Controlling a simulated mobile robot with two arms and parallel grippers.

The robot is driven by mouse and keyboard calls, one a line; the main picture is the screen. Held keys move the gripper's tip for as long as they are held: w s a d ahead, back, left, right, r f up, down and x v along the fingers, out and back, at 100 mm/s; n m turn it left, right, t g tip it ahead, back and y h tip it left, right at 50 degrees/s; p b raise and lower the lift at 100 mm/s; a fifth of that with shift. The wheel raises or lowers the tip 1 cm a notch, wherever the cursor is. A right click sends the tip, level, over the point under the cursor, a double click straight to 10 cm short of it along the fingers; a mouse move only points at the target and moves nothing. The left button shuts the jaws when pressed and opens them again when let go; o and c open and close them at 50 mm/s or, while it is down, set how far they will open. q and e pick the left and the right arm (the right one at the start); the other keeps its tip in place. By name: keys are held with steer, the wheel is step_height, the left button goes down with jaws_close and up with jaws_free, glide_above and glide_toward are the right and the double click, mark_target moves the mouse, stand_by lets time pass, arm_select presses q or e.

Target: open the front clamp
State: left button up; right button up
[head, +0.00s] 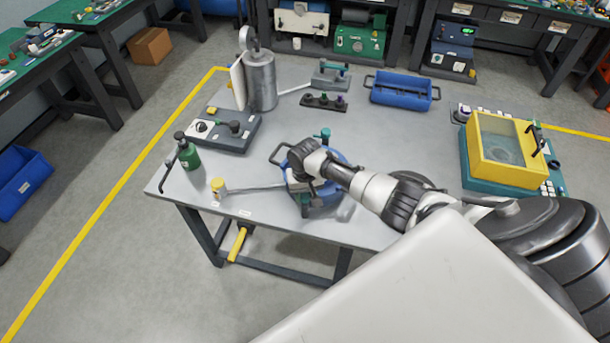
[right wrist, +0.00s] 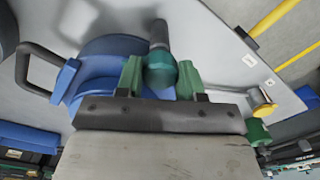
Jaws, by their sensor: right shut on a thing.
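A round blue vessel (head: 338,158) with a dark loop handle (head: 275,152) stands near the table's front edge. A teal clamp (head: 325,133) shows at its back. The front clamp, with a teal collar and a dark grey lever (right wrist: 158,36), shows in the right wrist view between my fingers. My right gripper (head: 307,188) reaches over the vessel to its front side; in the right wrist view my right gripper (right wrist: 161,78) has its green fingers on either side of the teal collar, shut on it. In the head view my wrist hides much of the vessel. My left gripper is out of view.
On the grey table (head: 385,130) stand a metal cylinder (head: 261,82), a grey box (head: 228,131), a green bottle (head: 187,152), a blue tray (head: 402,92) and a yellow-framed tester (head: 503,140). A brass-coloured knob (head: 218,188) is left of the vessel.

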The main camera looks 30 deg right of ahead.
steer(key=m+p, duration=0.2)
steer(key=m, duration=0.2)
steer(key=shift+r, duration=0.15)
steer(key=shift+m+p, duration=0.3)
steer(key=shift+m, duration=1.5)
steer(key=o, duration=0.8)
steer(key=shift+o, duration=0.2)
steer(key=n, duration=0.9)
